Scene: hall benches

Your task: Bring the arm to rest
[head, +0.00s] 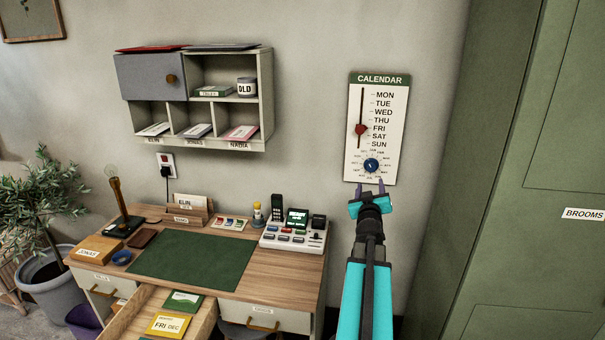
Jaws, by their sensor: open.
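My gripper (369,189) is raised in front of the wall at the right of the desk. Its two purple fingers point up, spread apart, with nothing between them. The fingertips show against the lower edge of the white calendar board (395,110), just below its blue dial (371,165). I cannot tell whether they touch the board. The board's red slider (360,129) stands level with FRI. My arm stretches up from the bottom of the picture.
The wooden desk (165,283) stands left of my arm, its front drawer (199,327) pulled out. A wall shelf (267,95) hangs above it. A tall green cabinet (535,120) fills the right side. Bare wall (430,130) lies between calendar and cabinet.

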